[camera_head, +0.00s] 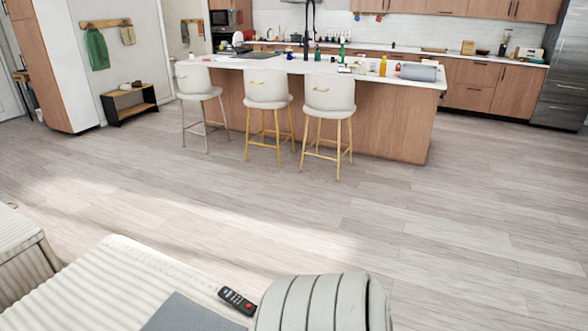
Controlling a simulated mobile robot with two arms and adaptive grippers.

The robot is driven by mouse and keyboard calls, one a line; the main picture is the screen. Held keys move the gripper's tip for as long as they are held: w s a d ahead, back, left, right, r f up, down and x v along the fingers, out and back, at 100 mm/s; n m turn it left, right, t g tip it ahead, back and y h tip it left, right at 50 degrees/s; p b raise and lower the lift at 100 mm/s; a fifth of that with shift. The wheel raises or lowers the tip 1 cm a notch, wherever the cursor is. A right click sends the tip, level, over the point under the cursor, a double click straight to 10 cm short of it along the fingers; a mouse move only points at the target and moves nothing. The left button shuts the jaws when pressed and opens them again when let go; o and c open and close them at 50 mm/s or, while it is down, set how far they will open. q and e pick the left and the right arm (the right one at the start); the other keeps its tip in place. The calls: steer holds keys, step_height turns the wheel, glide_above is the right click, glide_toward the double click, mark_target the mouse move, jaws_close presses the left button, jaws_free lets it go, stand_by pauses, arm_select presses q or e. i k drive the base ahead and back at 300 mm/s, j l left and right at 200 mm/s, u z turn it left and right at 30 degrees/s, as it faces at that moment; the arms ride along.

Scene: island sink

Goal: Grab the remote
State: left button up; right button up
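The remote (237,300) is a small dark handset with light buttons and a red spot. It lies on the light ribbed sofa (130,280) at the bottom of the head view, just left of the rounded, segmented armrest (325,302). Its right end is close to the armrest. A grey cloth or pad (190,314) lies beside it on the left. Neither of my grippers shows in this view.
Another ribbed seat (22,255) stands at the left edge. Wide open wood floor (400,230) lies beyond the sofa and to its right. Farther back are the kitchen island (390,125), three stools (330,97) and a low shoe rack (130,101).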

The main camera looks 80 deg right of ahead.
mark_target(227, 293)
steer(key=l+z, duration=0.15)
steer(key=z, duration=1.75)
